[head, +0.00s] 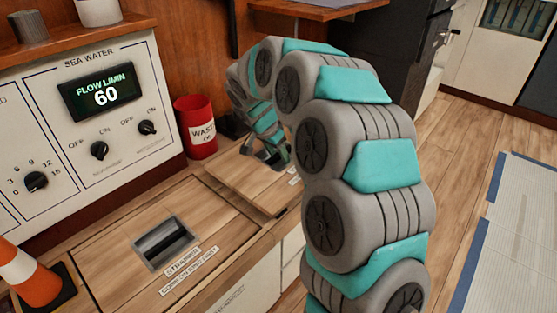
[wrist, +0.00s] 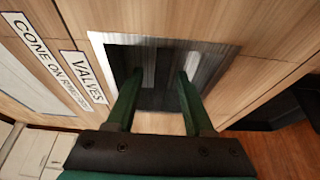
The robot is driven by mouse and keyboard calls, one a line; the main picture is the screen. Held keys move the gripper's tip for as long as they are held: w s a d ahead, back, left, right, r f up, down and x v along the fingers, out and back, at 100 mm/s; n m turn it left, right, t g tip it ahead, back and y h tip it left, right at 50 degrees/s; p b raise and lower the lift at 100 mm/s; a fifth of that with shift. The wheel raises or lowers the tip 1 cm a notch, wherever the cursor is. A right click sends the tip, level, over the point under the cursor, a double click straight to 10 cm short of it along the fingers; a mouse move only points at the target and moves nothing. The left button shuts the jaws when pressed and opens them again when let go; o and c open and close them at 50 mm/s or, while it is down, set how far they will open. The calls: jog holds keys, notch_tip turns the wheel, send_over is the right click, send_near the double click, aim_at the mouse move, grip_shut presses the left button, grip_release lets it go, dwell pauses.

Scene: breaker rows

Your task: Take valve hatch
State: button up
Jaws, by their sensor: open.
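The strainer hatch (head: 100,245) with its own recessed handle (head: 165,243) lies nearer. An orange cone (head: 30,275) stands at the left. A red waste bin (head: 196,128) stands beside the Sea Water panel (head: 85,130). Open floor (head: 455,160) is at the right.

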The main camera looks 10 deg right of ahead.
jog(key=shift+c, duration=0.4)
grip_shut()
dwell(1.2)
